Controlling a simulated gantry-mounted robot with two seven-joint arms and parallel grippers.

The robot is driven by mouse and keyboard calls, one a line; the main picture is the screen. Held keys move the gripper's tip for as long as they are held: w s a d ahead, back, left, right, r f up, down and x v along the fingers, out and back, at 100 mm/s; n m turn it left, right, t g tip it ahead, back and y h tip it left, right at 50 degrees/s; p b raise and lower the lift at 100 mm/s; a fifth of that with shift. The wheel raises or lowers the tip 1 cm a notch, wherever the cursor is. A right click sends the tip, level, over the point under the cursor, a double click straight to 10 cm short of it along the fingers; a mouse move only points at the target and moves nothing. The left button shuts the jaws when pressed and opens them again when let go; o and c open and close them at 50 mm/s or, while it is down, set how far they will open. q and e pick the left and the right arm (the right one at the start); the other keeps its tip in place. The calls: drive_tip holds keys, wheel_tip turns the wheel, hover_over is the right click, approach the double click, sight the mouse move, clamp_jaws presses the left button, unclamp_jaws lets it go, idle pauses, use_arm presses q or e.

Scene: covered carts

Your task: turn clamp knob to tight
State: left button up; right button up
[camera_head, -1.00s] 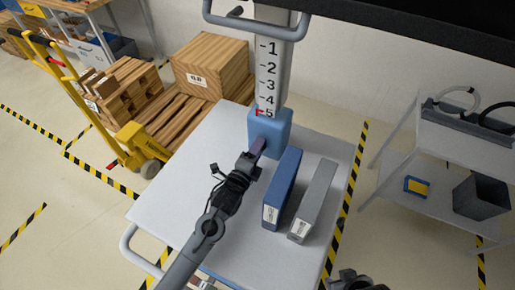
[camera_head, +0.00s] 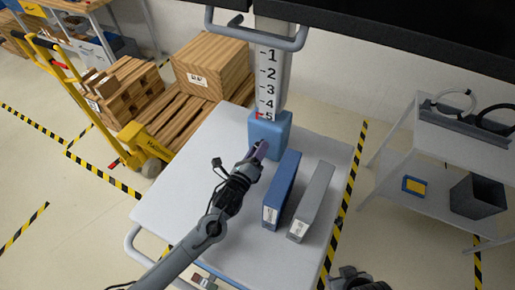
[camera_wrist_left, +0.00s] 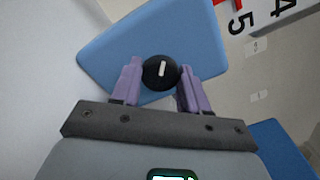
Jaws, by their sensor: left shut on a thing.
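The clamp knob (camera_wrist_left: 160,73) is a round black knob with a white pointer line, in the left wrist view. It sits on the front of a blue clamp block (camera_head: 280,130) at the foot of the numbered column. My left gripper (camera_head: 260,149) reaches the block, and its two purple fingers (camera_wrist_left: 162,78) are shut on the knob, one on each side. The pointer line stands nearly upright in the wrist view. The knob is hidden behind the fingers in the head view. A dark part of my right arm (camera_head: 355,281) shows at the bottom edge; its fingers cannot be made out.
A blue binder (camera_head: 281,190) and a grey binder (camera_head: 313,202) stand on the white cart top (camera_head: 185,190), just right of my left gripper. The cart top left of the arm is clear. A column (camera_head: 268,65) with scale numbers and a red marker rises above the block.

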use_arm(q)
drive_tip(key=shift+m+p, duration=1.65)
drive_tip(key=shift+m, duration=3.35)
drive_tip(key=o, duration=1)
drive_tip(key=shift+o, duration=0.2)
drive_tip(key=v, duration=0.9)
drive_tip(key=shift+s+a, duration=0.2)
drive_tip(key=shift+s, duration=0.15)
drive_tip(key=shift+s+a, duration=0.25)
drive_tip(key=shift+s, duration=0.2)
